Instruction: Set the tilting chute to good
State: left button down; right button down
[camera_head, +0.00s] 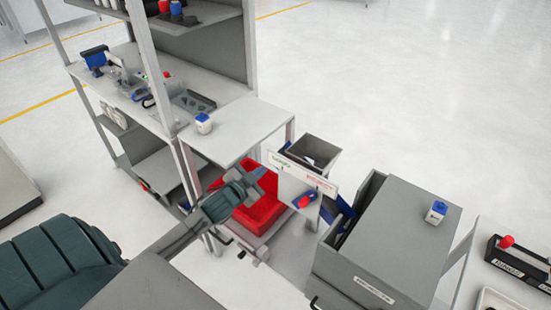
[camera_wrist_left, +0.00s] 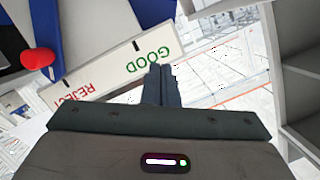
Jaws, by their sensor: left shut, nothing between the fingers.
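The tilting chute (camera_head: 315,149) is a grey hopper with blue parts below and behind a white sign. The sign (camera_head: 282,166) reads GOOD in green at its left and REJECT in red at its right. A red knob (camera_head: 305,200) sits below the REJECT half; it also shows in the left wrist view (camera_wrist_left: 37,59). My left gripper (camera_head: 260,174) is shut and empty, just left of the sign's GOOD end. In the left wrist view its fingertips (camera_wrist_left: 160,72) are close to the word GOOD; contact cannot be told. My right gripper is not in view.
A red bin (camera_head: 267,214) stands low behind my left gripper. A grey cabinet (camera_head: 395,240) with a small blue-and-white item (camera_head: 436,212) stands right of the chute. A shelf unit with a white top (camera_head: 240,128) stands behind left. The floor at the upper right is clear.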

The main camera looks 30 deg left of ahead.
aim_at(275, 159)
pick_arm(q)
jog(key=p+x, duration=0.2)
jog(key=x, duration=0.8)
jog(key=shift+f, duration=0.1)
jog(key=shift+a+f, duration=0.15)
jog(key=shift+f, duration=0.05)
jog(key=a+f+n+h+b, duration=0.1)
jog(key=a+f+b, duration=0.3)
jog(key=b, duration=0.4)
jog(key=shift+w+a+f+n, duration=0.15)
jog(key=shift+a+f+n, duration=0.25)
jog(key=shift+n, duration=0.3)
jog(key=shift+r, duration=0.1)
